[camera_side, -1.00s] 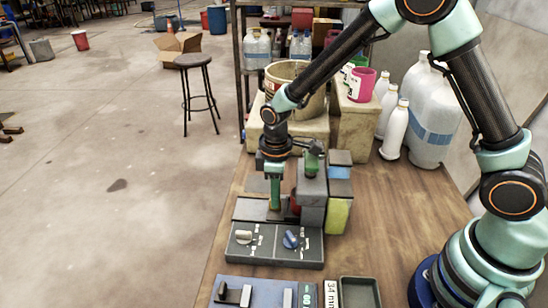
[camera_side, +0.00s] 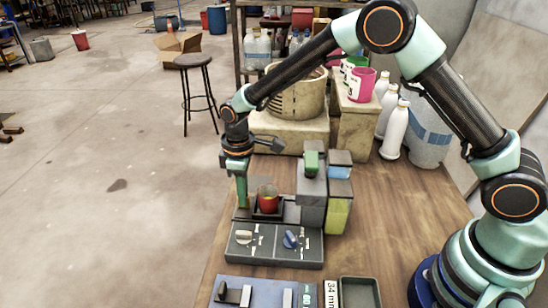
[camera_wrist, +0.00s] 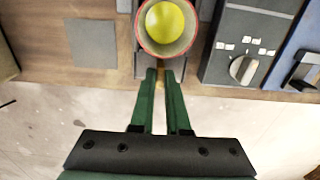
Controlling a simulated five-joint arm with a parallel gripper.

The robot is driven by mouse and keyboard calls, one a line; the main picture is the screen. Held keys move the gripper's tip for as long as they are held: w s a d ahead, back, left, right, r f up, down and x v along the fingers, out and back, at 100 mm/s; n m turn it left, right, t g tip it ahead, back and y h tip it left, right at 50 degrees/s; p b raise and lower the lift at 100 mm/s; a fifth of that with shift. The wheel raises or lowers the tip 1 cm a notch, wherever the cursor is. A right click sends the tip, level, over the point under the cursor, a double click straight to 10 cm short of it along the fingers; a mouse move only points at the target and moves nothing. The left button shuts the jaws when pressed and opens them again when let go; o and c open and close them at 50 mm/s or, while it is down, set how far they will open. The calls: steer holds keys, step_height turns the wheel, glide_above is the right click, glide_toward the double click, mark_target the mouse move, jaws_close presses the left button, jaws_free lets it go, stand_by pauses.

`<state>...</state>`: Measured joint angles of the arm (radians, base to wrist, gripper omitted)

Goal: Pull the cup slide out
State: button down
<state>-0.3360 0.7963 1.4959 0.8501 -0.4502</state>
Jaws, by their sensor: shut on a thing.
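The cup slide (camera_side: 266,215) is a dark tray in its track, drawn out to the left of the dispenser (camera_side: 312,190). A red cup (camera_side: 268,203) stands upright on it, clear of the green-topped spout. In the wrist view the cup (camera_wrist: 166,27) shows yellow inside. My gripper (camera_side: 242,202) is at the slide's left end, its green fingers pointing down. In the wrist view my gripper (camera_wrist: 160,73) is shut on the slide's outer end, just below the cup; the gripped part is mostly hidden by the fingers.
A dark panel with two knobs (camera_side: 274,244) lies in front of the slide. A blue-grey panel (camera_side: 262,291) and an empty tray (camera_side: 359,292) are nearer the front. A large beige vat (camera_side: 298,95) stands behind. The table's left edge is close to my gripper.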

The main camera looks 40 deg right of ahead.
steer(key=shift+w+a, duration=0.3)
steer(key=c, duration=0.9)
jaws_free()
step_height(320, 180, up, 12)
steer(key=shift+r, duration=0.1)
